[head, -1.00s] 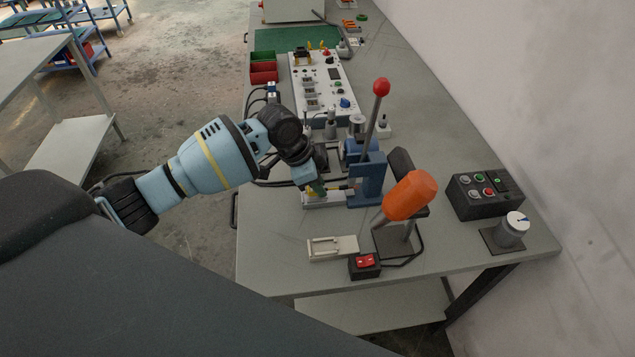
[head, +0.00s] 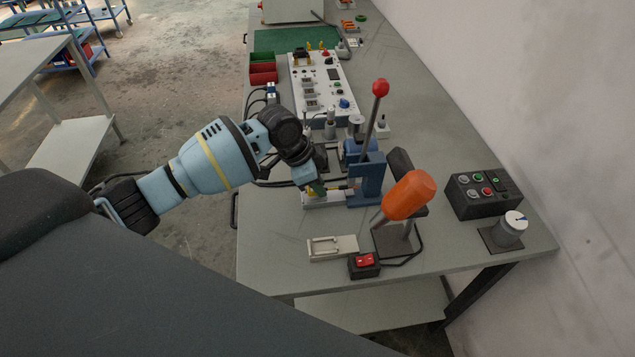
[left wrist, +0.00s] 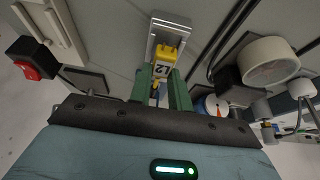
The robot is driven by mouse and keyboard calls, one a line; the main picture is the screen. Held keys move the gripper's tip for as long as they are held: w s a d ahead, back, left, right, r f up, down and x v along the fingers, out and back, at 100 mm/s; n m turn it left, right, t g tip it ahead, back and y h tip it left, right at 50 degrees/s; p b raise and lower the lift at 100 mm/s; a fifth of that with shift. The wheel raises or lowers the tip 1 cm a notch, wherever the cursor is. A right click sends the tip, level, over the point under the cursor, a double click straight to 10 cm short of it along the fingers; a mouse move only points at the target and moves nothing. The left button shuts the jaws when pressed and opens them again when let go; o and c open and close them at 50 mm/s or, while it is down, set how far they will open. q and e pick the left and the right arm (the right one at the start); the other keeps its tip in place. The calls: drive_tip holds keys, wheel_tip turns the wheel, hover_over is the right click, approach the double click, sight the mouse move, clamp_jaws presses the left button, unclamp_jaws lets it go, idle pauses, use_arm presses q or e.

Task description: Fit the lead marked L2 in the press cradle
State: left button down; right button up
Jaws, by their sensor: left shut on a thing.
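The lead marked L2 (left wrist: 162,69) has a yellow end and a white label, between the green fingers of my left gripper (left wrist: 162,88) in the left wrist view. The yellow end lies at the near part of a light grey cradle (left wrist: 172,22); I cannot tell whether it is fully seated. In the head view my left gripper (head: 316,188) is shut on the lead, just above the cradle (head: 322,203) at the foot of the blue press (head: 369,178). The press lever with a red ball (head: 381,87) stands up. My right gripper is out of view.
An orange-handled tool (head: 410,195) stands right of the press. In front are a pale tray (head: 332,247) and a red switch box (head: 364,264). A black button box (head: 481,193) and a knob (head: 515,223) sit farther right. The front left bench is clear.

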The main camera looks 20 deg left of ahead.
use_arm(q)
drive_tip(key=shift+f, duration=0.4)
idle(0.4)
drive_tip(key=c, duration=1.3)
unclamp_jaws()
drive_tip(key=shift+o, duration=0.3)
drive_tip(key=v, duration=0.8)
drive_tip(key=shift+d, duration=0.1)
